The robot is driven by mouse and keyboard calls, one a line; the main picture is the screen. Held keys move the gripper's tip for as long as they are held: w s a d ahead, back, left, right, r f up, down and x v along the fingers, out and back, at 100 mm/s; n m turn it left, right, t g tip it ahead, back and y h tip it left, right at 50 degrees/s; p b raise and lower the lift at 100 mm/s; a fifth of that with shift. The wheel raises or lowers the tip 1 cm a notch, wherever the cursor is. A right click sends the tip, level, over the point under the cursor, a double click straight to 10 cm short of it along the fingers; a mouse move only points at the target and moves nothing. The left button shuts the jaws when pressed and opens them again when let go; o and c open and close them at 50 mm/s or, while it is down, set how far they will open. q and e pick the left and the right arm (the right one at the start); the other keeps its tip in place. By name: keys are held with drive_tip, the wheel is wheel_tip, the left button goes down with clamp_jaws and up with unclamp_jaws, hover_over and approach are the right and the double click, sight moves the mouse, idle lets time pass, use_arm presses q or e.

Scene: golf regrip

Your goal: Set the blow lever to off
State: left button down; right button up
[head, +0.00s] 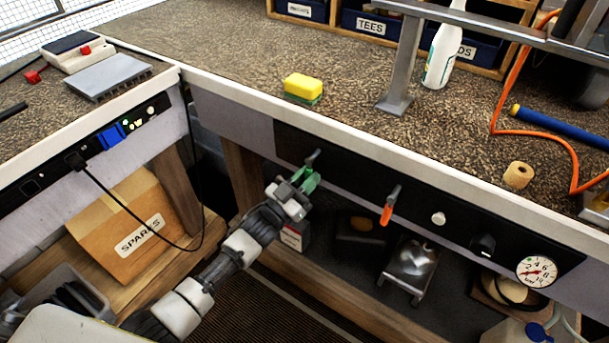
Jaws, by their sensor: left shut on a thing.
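A lever with a green handle (309,181) hangs from the black panel (345,167) on the front of the bench. My left gripper (301,187) is shut on this green handle, and its fingers hide part of it. A second lever with an orange handle (387,214) hangs further right on the same panel, apart from the gripper. I can read no label that says which lever is the blow lever. My right gripper is not in view.
The panel also carries a silver button (438,218), a black knob (484,243) and a round gauge (537,271). On the bench top are a yellow-green sponge (303,88), a spray bottle (444,50) and a tape roll (518,175). A cardboard box (123,214) sits below left.

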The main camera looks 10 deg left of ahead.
use_arm(q)
drive_tip(key=shift+d+n, duration=0.15)
drive_tip(key=shift+n, duration=0.35)
drive_tip(key=c, duration=1.1)
unclamp_jaws()
drive_tip(key=v, duration=1.1)
drive_tip(key=shift+d, duration=0.15)
drive_tip(key=shift+f, duration=0.1)
